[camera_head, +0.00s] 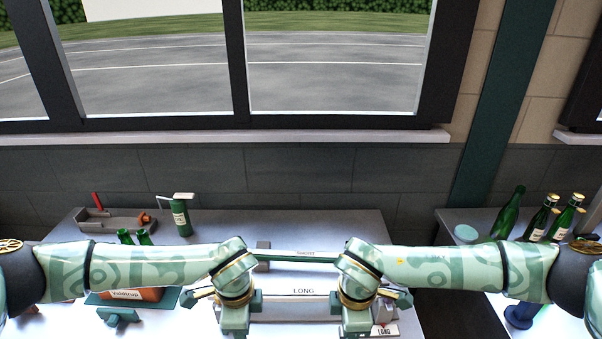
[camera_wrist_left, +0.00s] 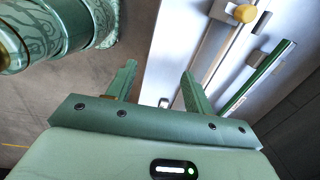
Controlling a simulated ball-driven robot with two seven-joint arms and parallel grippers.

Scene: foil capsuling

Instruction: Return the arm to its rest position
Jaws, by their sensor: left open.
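My left arm (camera_head: 150,268) comes in from the left, bends at the elbow near the middle and points down over the bench. Its gripper (camera_head: 235,322) is at the lower edge, with its fingertips out of frame. In the left wrist view the left gripper (camera_wrist_left: 157,88) is open, its two green fingers apart and nothing between them. My right arm (camera_head: 440,268) comes in from the right in a near mirror pose. Its gripper (camera_head: 355,322) also points down at the lower edge, and its fingers are hidden.
A green pump bottle (camera_head: 181,215) and a grey tray (camera_head: 115,220) stand at back left. Several bottles (camera_head: 541,217) stand on the right bench.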

